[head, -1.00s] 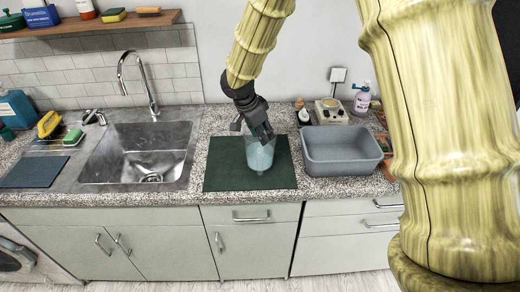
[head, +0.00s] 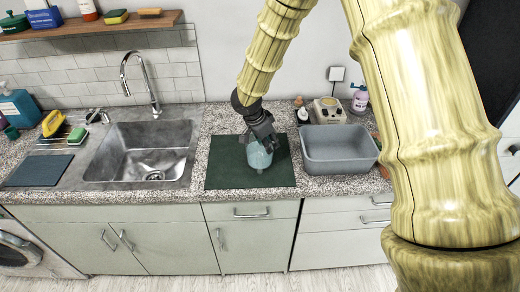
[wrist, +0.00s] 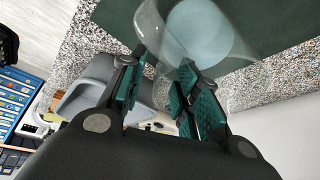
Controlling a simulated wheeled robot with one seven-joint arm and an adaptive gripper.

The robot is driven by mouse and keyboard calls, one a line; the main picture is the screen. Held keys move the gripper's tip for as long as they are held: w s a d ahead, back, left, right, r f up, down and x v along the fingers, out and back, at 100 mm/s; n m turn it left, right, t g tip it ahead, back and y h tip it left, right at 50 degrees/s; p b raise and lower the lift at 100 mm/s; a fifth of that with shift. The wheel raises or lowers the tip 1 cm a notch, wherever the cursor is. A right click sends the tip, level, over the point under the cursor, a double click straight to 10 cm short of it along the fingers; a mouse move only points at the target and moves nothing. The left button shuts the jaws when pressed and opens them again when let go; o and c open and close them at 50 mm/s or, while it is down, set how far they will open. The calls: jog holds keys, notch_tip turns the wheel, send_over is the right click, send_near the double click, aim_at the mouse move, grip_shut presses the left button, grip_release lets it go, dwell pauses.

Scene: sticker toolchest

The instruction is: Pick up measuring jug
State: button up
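The measuring jug (head: 259,158) is clear with a pale blue lower part. It stands upright on a dark green mat (head: 225,174) on the counter. My gripper (head: 266,144) is at its top and hides much of its rim in the head view. In the wrist view the jug (wrist: 200,35) is at the top. My two teal-padded fingers (wrist: 163,62) are apart, with the clear wall of the jug reaching between or just beyond their tips. Contact cannot be made out.
A grey basin (head: 340,166) stands close to the right of the mat. A sink (head: 140,135) with a tall tap (head: 142,75) lies to the left. A small appliance (head: 329,110) and a spray bottle (head: 360,98) stand behind the basin. The mat's left part is clear.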

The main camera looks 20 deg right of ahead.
grip_shut()
jog(key=shift+r, duration=0.15)
